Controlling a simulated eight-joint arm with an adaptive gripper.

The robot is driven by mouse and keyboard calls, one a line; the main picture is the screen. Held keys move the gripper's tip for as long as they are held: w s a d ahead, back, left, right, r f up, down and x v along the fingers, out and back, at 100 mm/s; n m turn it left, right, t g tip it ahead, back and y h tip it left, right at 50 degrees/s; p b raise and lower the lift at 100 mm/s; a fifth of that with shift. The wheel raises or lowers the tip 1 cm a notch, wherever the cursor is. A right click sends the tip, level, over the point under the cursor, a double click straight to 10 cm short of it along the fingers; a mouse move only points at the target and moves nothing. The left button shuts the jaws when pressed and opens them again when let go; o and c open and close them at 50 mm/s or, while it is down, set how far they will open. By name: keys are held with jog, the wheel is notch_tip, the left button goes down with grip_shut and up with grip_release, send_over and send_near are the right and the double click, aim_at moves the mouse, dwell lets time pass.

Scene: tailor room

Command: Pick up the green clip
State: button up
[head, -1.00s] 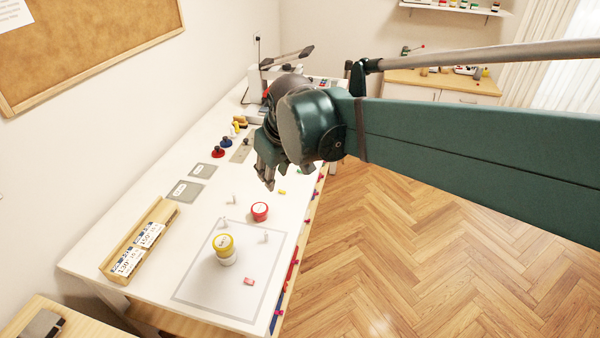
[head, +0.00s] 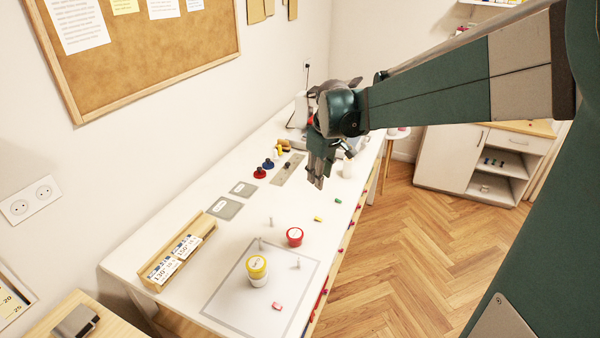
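A small green clip (head: 337,201) lies on the white table near its right edge. My gripper (head: 318,184) hangs with its fingers pointing down over the table, above and slightly left of the green clip in the head view. A gap shows between the fingertips and the clip in the picture. The fingers overlap in this view, so their opening is unclear. Nothing is seen held in them.
A yellow clip (head: 318,218) lies close to the green one. A red-lidded jar (head: 294,236), a yellow-lidded jar (head: 257,269) and a pink piece (head: 277,306) are nearer. A white bottle (head: 347,167) stands beyond the gripper. Bare tabletop surrounds the clips.

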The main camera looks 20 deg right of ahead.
jog(key=w+d+f+n+g+p, duration=0.1)
jog(key=w+d+f+n+g, duration=0.1)
jog(key=w+d+f, duration=0.7)
jog(key=n+g, duration=0.1)
send_over(339, 200)
notch_tip(339, 200, down, 9)
jog(key=shift+w+d+f+n+y+p, duration=0.1)
jog(key=shift+d+f+n+y+p, duration=0.15)
jog(key=shift+p, duration=0.2)
jog(key=shift+f, duration=0.15)
jog(key=shift+a+f, duration=0.1)
jog(key=shift+f, duration=1.1)
jog(key=shift+f, duration=0.1)
jog(key=shift+s+a+f, duration=0.1)
jog(key=shift+s+f, duration=0.05)
jog(key=shift+f, duration=1.1)
jog(key=shift+s+f, duration=0.1)
jog(key=shift+f, duration=1.15)
jog(key=shift+c, duration=0.6)
